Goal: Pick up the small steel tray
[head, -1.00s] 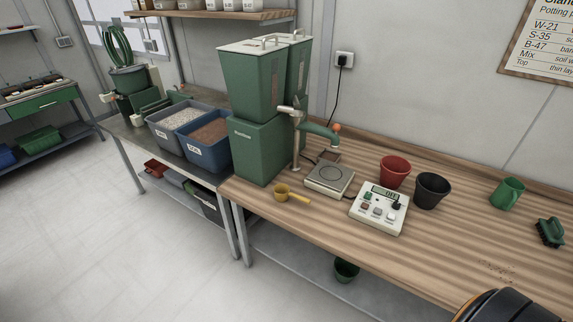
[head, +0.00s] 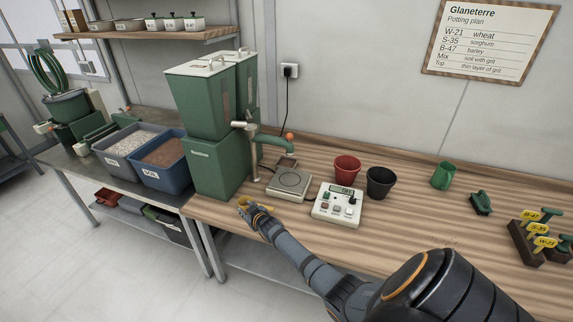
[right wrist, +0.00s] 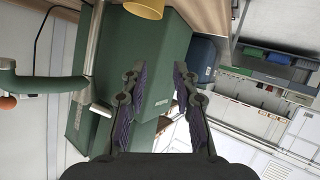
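I cannot clearly identify a small steel tray. The scoop (right wrist: 145,8) shows at that view's top edge, beyond the fingers. My left gripper is not in view.
The green dispenser (head: 215,170) with its spout stands behind my right gripper. A control box (head: 336,205), a red pot (head: 347,168), a black pot (head: 380,183), a green mug (head: 443,175), a brush (head: 481,203) and a label holder (head: 532,248) stand along the bench.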

